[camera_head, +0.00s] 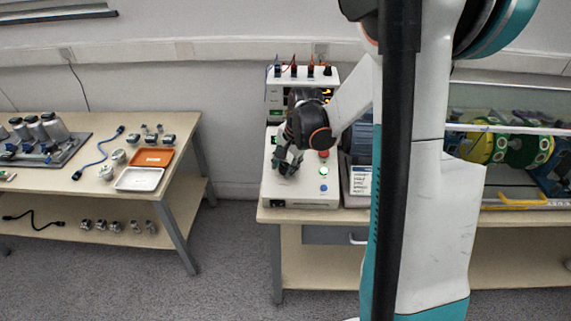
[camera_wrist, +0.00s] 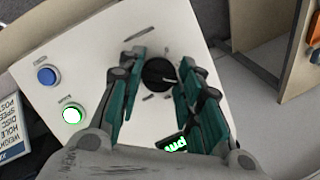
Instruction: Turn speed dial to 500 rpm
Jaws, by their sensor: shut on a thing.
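The speed dial (camera_wrist: 158,73) is a round black knob with a pointer mark on the white control box (camera_wrist: 120,20). In the wrist view my gripper (camera_wrist: 161,75) has one teal finger on each side of the dial and is shut on it. The right finger is close against the knob; a narrow strip of panel shows beside the left one. A display with green lit characters (camera_wrist: 175,145) is partly hidden, so I cannot read its number. In the head view my gripper (camera_head: 288,165) is down at the control box (camera_head: 300,199), hiding the dial.
A blue button (camera_wrist: 47,75) and a green-lit white button (camera_wrist: 71,115) sit left of my gripper in the wrist view. In the head view a red button (camera_head: 323,153) is beside it. A power supply (camera_head: 286,78) stands behind, and a label sign (camera_head: 361,182) to the right.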

